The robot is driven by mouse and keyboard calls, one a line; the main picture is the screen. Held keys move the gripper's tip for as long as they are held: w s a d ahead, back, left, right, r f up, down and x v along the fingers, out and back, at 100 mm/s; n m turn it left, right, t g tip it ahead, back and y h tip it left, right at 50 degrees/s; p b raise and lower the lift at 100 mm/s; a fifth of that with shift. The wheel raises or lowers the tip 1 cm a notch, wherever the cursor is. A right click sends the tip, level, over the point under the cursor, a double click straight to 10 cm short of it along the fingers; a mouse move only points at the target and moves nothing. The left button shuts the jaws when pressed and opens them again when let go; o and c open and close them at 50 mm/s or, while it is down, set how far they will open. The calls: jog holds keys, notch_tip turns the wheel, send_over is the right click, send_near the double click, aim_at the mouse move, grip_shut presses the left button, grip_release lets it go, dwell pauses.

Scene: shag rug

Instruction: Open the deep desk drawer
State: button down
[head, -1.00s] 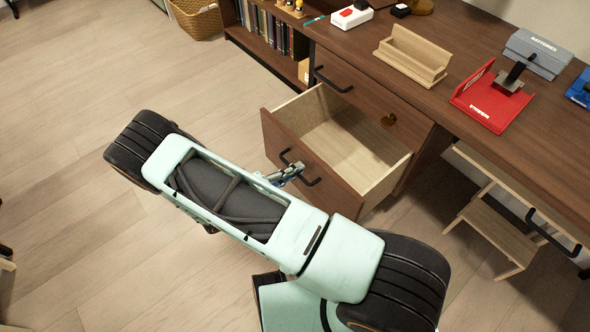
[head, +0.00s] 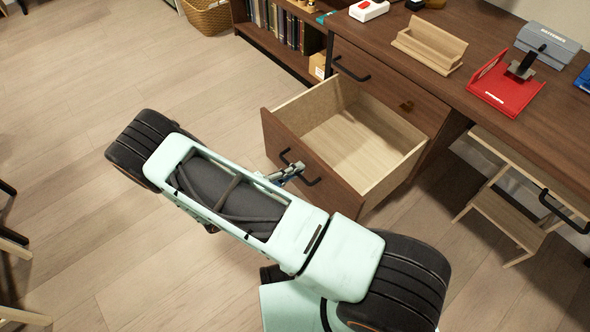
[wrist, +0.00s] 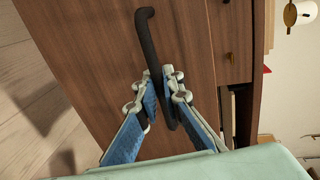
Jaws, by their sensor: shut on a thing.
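The deep desk drawer (head: 300,166) stands well out from the desk in the head view, and its pale wooden inside looks empty. Its brown front fills much of the wrist view (wrist: 95,60). A black bar handle (wrist: 148,45) is fixed to that front; it also shows in the head view (head: 311,182). My gripper (wrist: 160,92) is shut on the handle, with its blue-padded fingers on either side of the bar. In the head view my gripper (head: 289,173) is small and partly hidden by my arm.
A shallower shut drawer (head: 385,85) sits above in the desk (head: 480,75). The desktop holds a wooden tray (head: 428,45), a red tray (head: 503,88) and a grey box (head: 548,46). A wooden stool (head: 507,215) stands under the desk. The floor at left is mostly clear.

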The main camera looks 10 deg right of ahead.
jog(key=c, duration=2)
grip_release()
jog(key=shift+c, duration=0.2)
jog(key=v, duration=1.2)
